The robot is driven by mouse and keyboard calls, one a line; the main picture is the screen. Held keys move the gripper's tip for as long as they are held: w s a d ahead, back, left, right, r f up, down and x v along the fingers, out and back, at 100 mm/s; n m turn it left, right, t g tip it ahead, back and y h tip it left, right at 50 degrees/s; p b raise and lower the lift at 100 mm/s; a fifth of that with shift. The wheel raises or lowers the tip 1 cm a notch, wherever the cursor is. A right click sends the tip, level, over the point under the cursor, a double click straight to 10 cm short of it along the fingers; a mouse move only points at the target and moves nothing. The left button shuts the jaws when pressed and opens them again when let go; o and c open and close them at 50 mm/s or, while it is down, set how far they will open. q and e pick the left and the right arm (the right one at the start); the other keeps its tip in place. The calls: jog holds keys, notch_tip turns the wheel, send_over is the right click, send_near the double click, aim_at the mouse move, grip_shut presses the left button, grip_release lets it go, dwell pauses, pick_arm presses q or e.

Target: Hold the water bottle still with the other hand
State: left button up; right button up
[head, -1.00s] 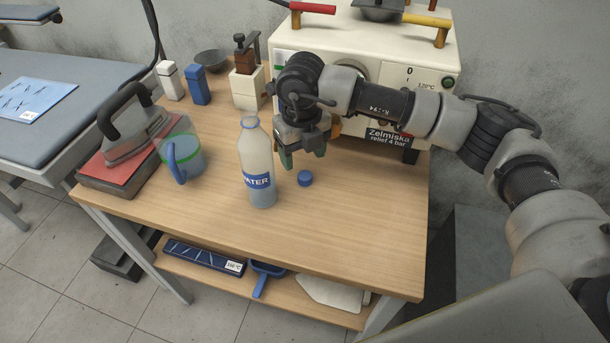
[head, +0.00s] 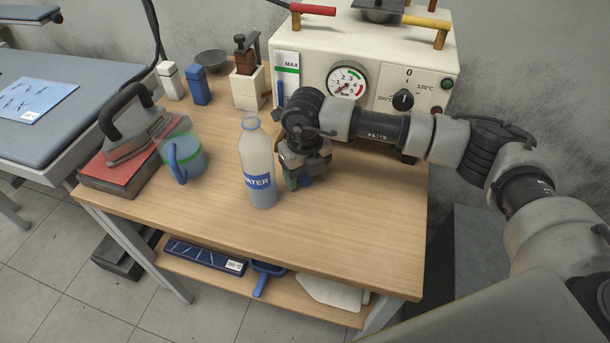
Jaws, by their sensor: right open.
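The water bottle (head: 258,163) stands upright on the wooden table (head: 340,225), clear with a blue "WATER" label. Its top shows no cap. My right gripper (head: 302,182) is low over the table just right of the bottle, pointing down and open. My left gripper is not in the head view.
A measuring jug (head: 184,158) with a blue handle stands left of the bottle, beside an iron (head: 140,133) on a red pad. The cream boiler (head: 310,75) with a gauge stands behind my right arm. The table front is clear.

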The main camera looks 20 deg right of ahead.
aim_at(305, 175)
jog(key=c, duration=1)
jog(key=shift+r, duration=0.1)
jog(key=shift+r, duration=0.65)
notch_tip(305, 175, up, 3)
jog(key=shift+f, duration=0.2)
jog(key=s+d+r+b, duration=0.1)
jog(key=s+d+r, duration=0.5)
jog(key=s, duration=0.3)
jog(key=shift+s+d+r, duration=0.25)
jog(key=shift+s+r, duration=0.15)
jog(key=shift+r, duration=0.1)
